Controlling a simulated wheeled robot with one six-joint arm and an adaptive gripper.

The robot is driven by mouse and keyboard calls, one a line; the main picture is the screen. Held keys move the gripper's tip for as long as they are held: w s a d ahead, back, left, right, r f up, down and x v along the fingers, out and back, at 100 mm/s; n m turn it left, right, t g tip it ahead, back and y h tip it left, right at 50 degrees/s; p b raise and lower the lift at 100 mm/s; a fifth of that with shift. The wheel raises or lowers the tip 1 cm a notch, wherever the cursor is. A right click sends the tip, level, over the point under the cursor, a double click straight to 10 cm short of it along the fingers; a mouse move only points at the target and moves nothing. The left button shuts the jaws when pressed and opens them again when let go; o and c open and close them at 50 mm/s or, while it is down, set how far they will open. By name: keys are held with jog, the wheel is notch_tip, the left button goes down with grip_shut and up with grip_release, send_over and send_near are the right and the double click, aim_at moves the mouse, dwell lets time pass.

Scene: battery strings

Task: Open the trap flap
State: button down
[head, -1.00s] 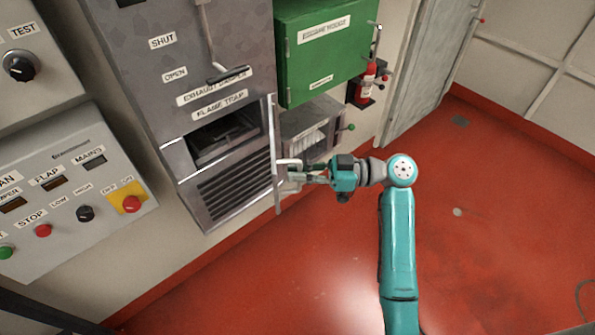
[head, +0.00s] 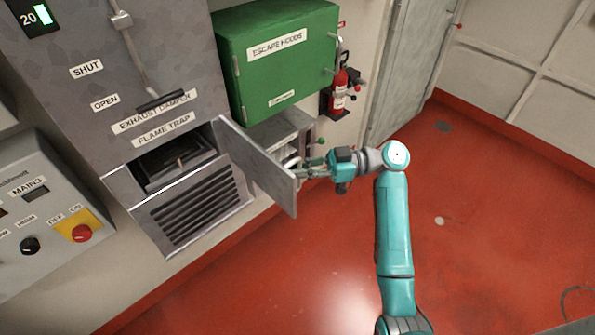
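The trap flap (head: 258,163) is a grey metal door hinged at the right side of the flame trap opening (head: 178,160). It stands swung outward to the right, with its inner face toward the camera. The opening behind it is uncovered and shows a dark recess with a metal part inside. My gripper (head: 304,171) is at the flap's free edge, on its outer side. The flap hides the fingertips and the handle, so I cannot tell whether the fingers are shut on the handle.
A green escape hoods box (head: 282,60) hangs above the flap. A small grey cabinet (head: 285,135) is behind the flap, and a red fire extinguisher (head: 340,85) is to the right. A control panel (head: 45,215) is at left. The red floor (head: 300,270) is clear.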

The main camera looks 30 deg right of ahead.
jog(key=shift+d+f, duration=0.1)
dwell(0.3)
jog(key=c, duration=1.2)
grip_release()
jog(key=v, duration=1.2)
jog(key=shift+w, duration=0.15)
